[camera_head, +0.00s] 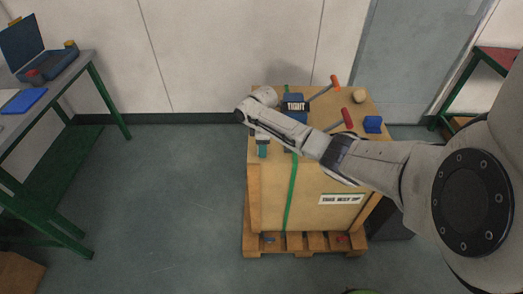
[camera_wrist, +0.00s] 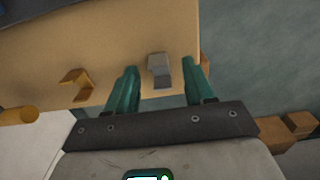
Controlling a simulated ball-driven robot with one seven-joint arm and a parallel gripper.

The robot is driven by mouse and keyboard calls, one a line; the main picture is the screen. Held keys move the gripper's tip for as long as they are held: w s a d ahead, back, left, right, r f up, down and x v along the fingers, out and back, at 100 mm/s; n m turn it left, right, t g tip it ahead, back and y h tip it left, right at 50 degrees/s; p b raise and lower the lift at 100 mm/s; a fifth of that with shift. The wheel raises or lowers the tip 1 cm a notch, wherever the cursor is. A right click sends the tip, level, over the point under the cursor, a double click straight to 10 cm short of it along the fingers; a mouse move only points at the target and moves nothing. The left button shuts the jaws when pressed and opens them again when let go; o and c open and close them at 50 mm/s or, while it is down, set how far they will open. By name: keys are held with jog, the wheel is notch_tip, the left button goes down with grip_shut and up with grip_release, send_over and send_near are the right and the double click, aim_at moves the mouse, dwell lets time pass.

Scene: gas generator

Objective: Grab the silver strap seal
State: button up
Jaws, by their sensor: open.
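The silver strap seal (camera_wrist: 160,70) shows in the wrist view as a small grey bent clip against the tan crate, near the crate's edge. My gripper (camera_wrist: 161,68) is open, with one teal finger on each side of the seal. Gaps show between the seal and both fingers; I cannot tell how far apart they are in depth. In the head view, teal parts of my gripper (camera_head: 263,150) show at the crate's left front edge. I cannot make out the seal there.
The wooden crate (camera_head: 270,190) stands on a pallet (camera_head: 290,243) with a green strap (camera_head: 291,190) around it. Tools with red and orange handles, a blue block (camera_head: 373,124) and a round tan object (camera_head: 360,96) lie on top. A brown clip (camera_wrist: 75,85) sits left of my fingers.

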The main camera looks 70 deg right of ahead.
jog(key=shift+c, duration=0.5)
grip_shut()
jog(key=shift+r, duration=0.1)
